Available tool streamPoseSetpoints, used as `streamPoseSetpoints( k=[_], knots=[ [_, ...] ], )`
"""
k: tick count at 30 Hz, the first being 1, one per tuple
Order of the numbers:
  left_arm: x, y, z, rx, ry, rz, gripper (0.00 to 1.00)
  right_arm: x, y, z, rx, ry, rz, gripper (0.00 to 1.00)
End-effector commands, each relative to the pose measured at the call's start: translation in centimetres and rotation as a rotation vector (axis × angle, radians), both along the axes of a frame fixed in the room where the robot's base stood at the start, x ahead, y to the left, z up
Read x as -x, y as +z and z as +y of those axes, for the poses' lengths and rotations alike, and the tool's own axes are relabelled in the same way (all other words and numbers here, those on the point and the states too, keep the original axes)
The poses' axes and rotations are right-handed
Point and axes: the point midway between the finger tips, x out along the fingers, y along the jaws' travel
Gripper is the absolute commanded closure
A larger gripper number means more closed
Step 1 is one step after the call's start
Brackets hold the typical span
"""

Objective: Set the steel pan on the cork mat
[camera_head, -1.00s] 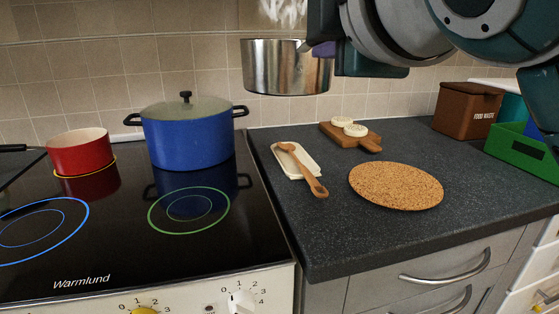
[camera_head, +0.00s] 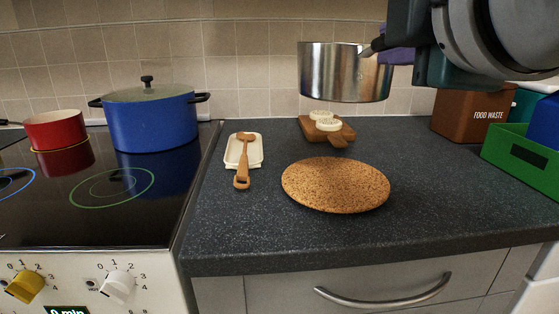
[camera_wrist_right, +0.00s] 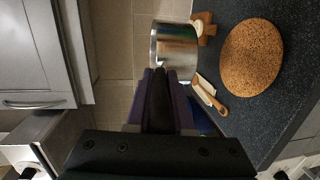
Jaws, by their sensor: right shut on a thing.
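The steel pan (camera_head: 342,74) is in the air in the head view, above the counter and behind the cork mat. It hangs roughly level. My right gripper (camera_head: 388,50) is shut on its handle, with purple fingers at the pan's right side. In the right wrist view the pan (camera_wrist_right: 174,50) is just beyond the purple fingers (camera_wrist_right: 160,96), and the dark handle lies between them. The round cork mat (camera_head: 336,186) lies flat and bare on the dark counter, also seen whole in the wrist view (camera_wrist_right: 252,57). My left gripper is not in view.
A cutting board (camera_head: 341,137) with pale round slices lies behind the mat. A spoon rest (camera_head: 232,155) with a wooden spoon (camera_head: 242,174) is to its left. The blue pot (camera_head: 150,122) and red pan (camera_head: 54,132) stand on the hob. A brown bin (camera_head: 462,118) and green crate (camera_head: 520,153) are at right.

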Motion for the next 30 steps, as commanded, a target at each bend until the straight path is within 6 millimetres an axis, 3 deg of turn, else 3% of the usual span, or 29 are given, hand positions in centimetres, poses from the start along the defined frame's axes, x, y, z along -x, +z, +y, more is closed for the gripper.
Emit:
streamPoseSetpoints(
  k=[1, 3, 9, 17, 24, 30],
  knots=[
    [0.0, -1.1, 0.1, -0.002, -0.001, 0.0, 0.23, 0.0, -2.0, 0.0, 0.0, 0.0, -0.001, 1.0],
    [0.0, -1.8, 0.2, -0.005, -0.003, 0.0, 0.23, 0.0, -3.9, 0.0, 0.001, 0.0, -0.002, 1.0],
    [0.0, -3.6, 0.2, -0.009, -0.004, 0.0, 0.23, 0.0, -8.4, 0.0, 0.0, 0.001, -0.006, 1.0],
    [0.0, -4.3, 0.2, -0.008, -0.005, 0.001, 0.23, 0.0, -10.6, 0.0, -0.001, 0.001, -0.008, 1.0],
    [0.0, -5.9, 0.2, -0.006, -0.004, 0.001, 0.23, 0.0, -14.1, 0.0, -0.001, 0.002, -0.008, 1.0],
    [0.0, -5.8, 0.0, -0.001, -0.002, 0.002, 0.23, 0.0, -14.2, 0.0, -0.001, 0.002, -0.011, 1.0]
  ],
)
